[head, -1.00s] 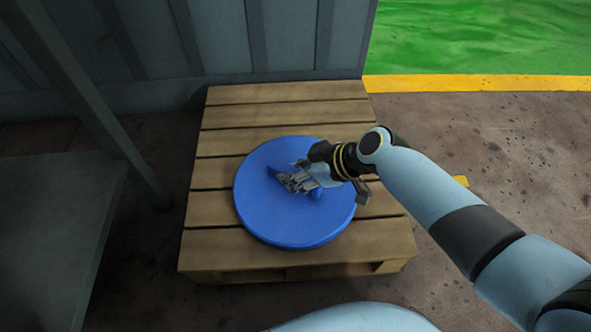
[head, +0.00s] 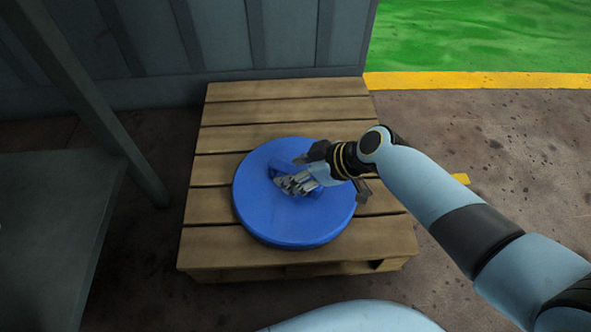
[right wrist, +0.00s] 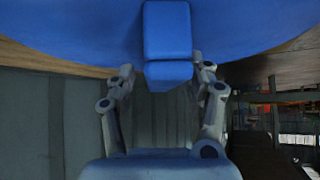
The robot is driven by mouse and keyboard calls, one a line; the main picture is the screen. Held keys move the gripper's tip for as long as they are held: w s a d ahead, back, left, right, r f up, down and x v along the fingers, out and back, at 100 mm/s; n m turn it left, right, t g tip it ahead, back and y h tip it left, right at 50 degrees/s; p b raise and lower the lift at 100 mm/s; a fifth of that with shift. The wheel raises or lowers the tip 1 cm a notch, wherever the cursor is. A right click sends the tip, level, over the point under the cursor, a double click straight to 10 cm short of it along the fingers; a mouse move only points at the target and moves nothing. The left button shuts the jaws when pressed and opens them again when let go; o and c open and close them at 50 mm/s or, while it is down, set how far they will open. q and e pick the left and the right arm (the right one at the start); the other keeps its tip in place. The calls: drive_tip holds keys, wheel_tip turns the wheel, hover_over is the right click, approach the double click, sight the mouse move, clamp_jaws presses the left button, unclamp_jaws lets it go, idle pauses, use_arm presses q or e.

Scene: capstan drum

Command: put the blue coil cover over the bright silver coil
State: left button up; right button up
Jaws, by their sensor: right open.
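The blue coil cover (head: 265,215) is a flat round disc lying on a wooden pallet, with a raised blue block handle (head: 281,168) on top. My right gripper (head: 291,184) is over the middle of the cover at the handle, partly hiding it. In the right wrist view the handle (right wrist: 167,32) stands out from the cover (right wrist: 75,25), and its near end lies between the two spread fingers of the right gripper (right wrist: 164,78). The fingers look apart from the handle's sides. The bright silver coil and my left gripper are not in view.
The pallet (head: 290,102) has bare slats behind and in front of the cover. A grey wall (head: 285,40) stands behind it. A grey table-like surface (head: 55,225) with a post is at the left. Open floor (head: 500,140) and a yellow line (head: 480,81) are at the right.

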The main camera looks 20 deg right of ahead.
drive_tip(key=shift+s, duration=0.1)
drive_tip(key=v, duration=1.2)
